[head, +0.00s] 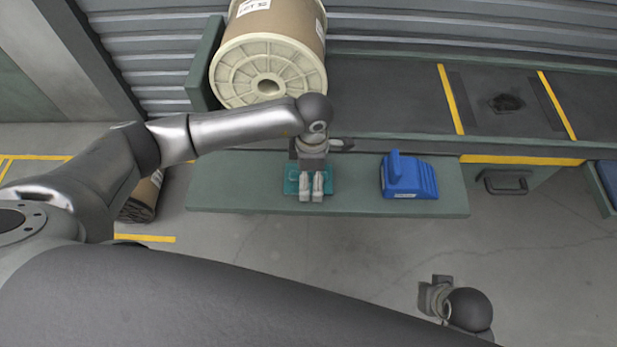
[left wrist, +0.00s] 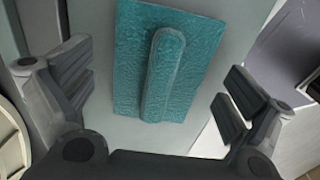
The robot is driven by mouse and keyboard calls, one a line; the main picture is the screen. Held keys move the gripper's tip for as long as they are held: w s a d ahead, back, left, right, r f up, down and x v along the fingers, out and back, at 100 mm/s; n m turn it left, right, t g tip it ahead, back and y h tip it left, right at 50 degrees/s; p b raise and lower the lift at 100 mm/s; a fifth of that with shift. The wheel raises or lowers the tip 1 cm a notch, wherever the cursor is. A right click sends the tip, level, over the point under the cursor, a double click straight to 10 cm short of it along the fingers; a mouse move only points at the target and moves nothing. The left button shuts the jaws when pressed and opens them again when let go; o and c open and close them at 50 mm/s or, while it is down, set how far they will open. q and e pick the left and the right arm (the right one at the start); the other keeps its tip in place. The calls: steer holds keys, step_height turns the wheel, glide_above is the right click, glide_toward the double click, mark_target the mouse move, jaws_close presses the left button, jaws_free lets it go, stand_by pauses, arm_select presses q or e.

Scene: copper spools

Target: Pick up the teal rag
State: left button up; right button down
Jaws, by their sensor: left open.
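The teal rag (head: 291,181) lies flat on the green shelf (head: 240,190), partly hidden under my left gripper in the head view. In the left wrist view the rag (left wrist: 205,55) is a textured teal rectangle with a raised rounded ridge along its middle. My left gripper (head: 311,196) is above it, open and empty. In the left wrist view its fingers (left wrist: 155,88) stand apart on either side of the rag, touching nothing that I can see. Part of another gripper or wrist (head: 436,297), mine on the right, shows at the bottom right; its fingers are not clear.
A blue tool-like object (head: 409,180) stands on the shelf right of the rag. A large spool (head: 245,75) stands behind my left arm. A dark bench (head: 390,95) with yellow stripes runs behind the shelf. A drawer handle (head: 505,183) is at right. Open floor lies in front.

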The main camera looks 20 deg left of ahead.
arm_select(q)
steer(key=shift+s, duration=0.15)
steer(key=c, duration=1.4)
steer(key=shift+c, duration=0.8)
